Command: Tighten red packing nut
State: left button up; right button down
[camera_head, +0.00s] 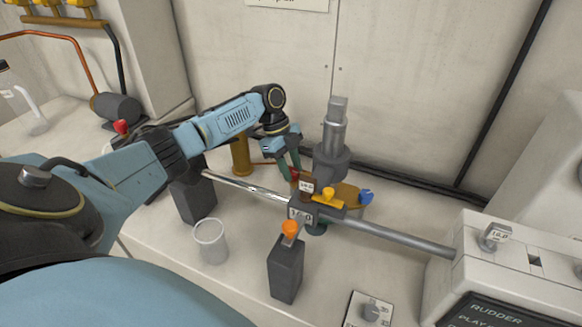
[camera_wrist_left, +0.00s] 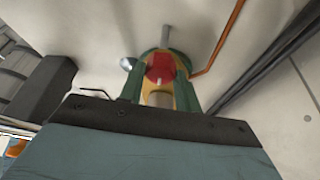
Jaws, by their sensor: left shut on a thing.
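The red packing nut (camera_wrist_left: 160,68) sits between the two green fingers of my left gripper (camera_wrist_left: 158,80) in the left wrist view. In the head view my left gripper (camera_head: 289,165) reaches down behind the metal shaft, and a little red of the nut (camera_head: 294,175) shows by its fingertips. The gripper is shut on the nut. The fingers and the fittings hide most of the nut in the head view. My right gripper is in neither view.
A grey upright cylinder (camera_head: 334,140) stands just right of my left gripper. The metal shaft (camera_head: 395,238) runs across the bench to a white box (camera_head: 495,270).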

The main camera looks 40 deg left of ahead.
pick_arm(q)
jog(key=o, duration=1)
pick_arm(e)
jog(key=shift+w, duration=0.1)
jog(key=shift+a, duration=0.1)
pick_arm(q)
jog(key=shift+a+r, duration=0.1)
jog(key=shift+r, duration=0.15)
jog(key=p+v, duration=0.1)
jog(key=v, duration=1.2)
jog(key=shift+p, duration=0.3)
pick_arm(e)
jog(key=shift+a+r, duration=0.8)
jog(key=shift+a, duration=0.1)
